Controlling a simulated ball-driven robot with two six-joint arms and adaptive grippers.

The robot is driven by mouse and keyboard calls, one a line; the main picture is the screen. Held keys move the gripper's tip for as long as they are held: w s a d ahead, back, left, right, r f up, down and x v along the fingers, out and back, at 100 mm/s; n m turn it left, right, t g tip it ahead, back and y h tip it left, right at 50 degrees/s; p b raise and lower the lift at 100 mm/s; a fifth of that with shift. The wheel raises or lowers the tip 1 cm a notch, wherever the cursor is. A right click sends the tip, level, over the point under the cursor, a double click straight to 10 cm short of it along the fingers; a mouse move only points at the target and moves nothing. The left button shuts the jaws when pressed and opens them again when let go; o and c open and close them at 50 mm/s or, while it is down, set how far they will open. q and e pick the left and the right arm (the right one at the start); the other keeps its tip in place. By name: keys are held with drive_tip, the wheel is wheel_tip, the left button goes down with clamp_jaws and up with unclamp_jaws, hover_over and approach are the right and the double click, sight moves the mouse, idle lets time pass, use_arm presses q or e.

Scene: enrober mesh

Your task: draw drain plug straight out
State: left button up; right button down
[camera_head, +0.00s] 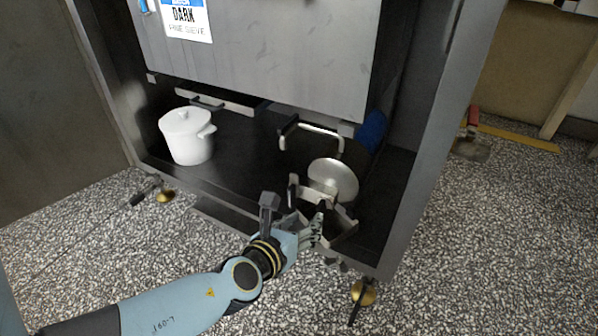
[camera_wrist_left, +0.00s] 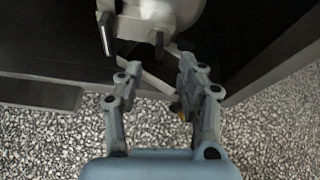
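A round, pale metal disc (camera_head: 333,178), which looks like the drain plug, sits low in the machine's open bay towards the right. Metal parts with dark ends show in front of it. In the left wrist view its pale body (camera_wrist_left: 160,12) is at the top, partly cut off by the frame. My left gripper (camera_head: 318,222) is just in front of and below the disc. Its two fingers are spread apart in the left wrist view (camera_wrist_left: 157,75), with the plug beyond them. I cannot tell whether a finger touches it. My right gripper is not in view.
A white lidded pot (camera_head: 188,136) stands at the bay's left. A bent metal handle (camera_head: 312,130) is behind the disc. A steel cabinet (camera_head: 270,50) labelled DARK hangs above, and a side post (camera_head: 436,130) bounds the right.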

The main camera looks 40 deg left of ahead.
sight(318, 211)
use_arm(q)
drive_tip(key=b+x, duration=0.1)
drive_tip(key=x, duration=0.6)
drive_tip(key=shift+f, duration=0.2)
drive_tip(key=shift+w+a+f, duration=0.1)
drive_tip(key=shift+w+a, duration=0.05)
drive_tip(key=shift+w, duration=0.3)
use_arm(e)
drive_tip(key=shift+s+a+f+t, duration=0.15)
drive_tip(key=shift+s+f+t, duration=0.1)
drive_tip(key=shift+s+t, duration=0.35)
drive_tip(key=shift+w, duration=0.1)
use_arm(q)
clamp_jaws()
